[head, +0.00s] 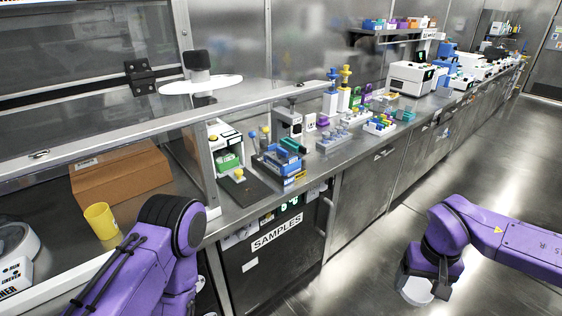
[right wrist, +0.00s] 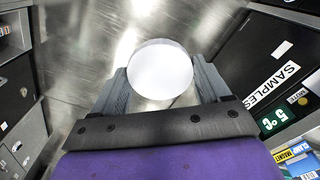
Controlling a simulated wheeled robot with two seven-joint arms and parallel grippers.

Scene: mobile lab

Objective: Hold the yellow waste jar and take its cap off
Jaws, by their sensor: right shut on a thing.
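The yellow waste jar (head: 102,224) stands upright on the left worktop, in front of a cardboard box. No white cap shows on its top. My right gripper (head: 421,284) is low at the right, over the open floor and far from the jar. It is shut on a round white cap (head: 414,292). In the right wrist view the cap (right wrist: 160,70) shows as a white disc between the two grey fingers. My left arm comes in at the lower left, just right of the jar. Its gripper fingers are not visible.
The cardboard box (head: 121,181) stands behind the jar. A white device (head: 15,262) stands at the left edge. A metal frame bar crosses above the left worktop. The long bench (head: 262,203) carries racks, bottles and instruments. The floor (head: 372,232) around my right gripper is clear.

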